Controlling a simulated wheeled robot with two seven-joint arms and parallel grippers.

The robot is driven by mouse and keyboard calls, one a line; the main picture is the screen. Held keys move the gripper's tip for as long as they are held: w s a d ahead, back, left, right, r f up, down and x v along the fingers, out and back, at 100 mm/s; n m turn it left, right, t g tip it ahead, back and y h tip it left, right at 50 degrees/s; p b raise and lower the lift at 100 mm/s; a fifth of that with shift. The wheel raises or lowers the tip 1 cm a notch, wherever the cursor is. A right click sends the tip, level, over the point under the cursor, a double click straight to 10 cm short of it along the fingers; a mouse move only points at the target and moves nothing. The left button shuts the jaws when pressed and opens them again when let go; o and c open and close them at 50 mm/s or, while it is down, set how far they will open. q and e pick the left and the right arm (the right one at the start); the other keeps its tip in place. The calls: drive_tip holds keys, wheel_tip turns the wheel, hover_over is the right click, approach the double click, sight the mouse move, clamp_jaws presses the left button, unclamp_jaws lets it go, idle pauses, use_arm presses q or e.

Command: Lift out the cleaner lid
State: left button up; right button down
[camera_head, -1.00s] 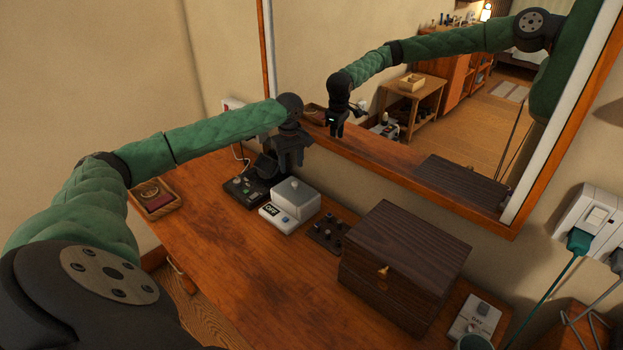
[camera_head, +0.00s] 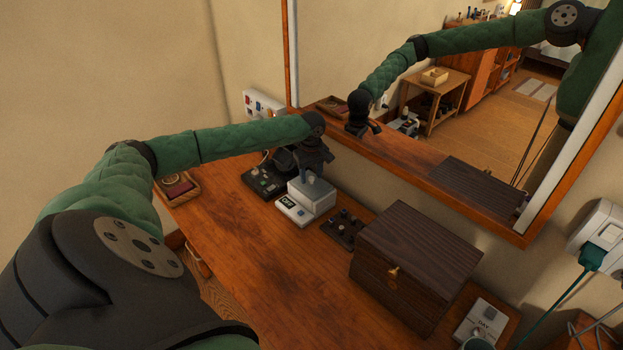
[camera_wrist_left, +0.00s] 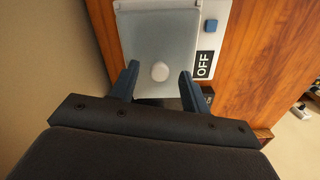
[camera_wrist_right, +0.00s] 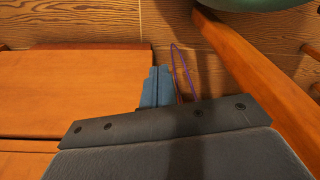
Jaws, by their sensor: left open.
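The cleaner is a small box with a white base (camera_head: 291,211) marked OFF, standing on the wooden table near the mirror. Its grey lid (camera_head: 316,192) is seated on top. The left wrist view shows the lid (camera_wrist_left: 158,30) with a round pale knob (camera_wrist_left: 160,71). My left gripper (camera_wrist_left: 158,78) is open over the lid, with one finger on each side of the knob and a gap to each. I cannot tell whether the fingertips are down at knob height. My right gripper (camera_wrist_right: 157,85) is shut and empty, away from the cleaner, near a table edge.
A dark device (camera_head: 264,180) stands just left of the cleaner. A black plate with knobs (camera_head: 343,228) and a dark wooden box (camera_head: 415,265) stand to its right. A small tray (camera_head: 179,188) is at the left. The mirror (camera_head: 420,150) rises behind. The table's front middle is clear.

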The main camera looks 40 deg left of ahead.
use_arm(q)
drive_tip(key=shift+f, duration=0.2)
clamp_jaws()
drive_tip(key=shift+r, duration=0.1)
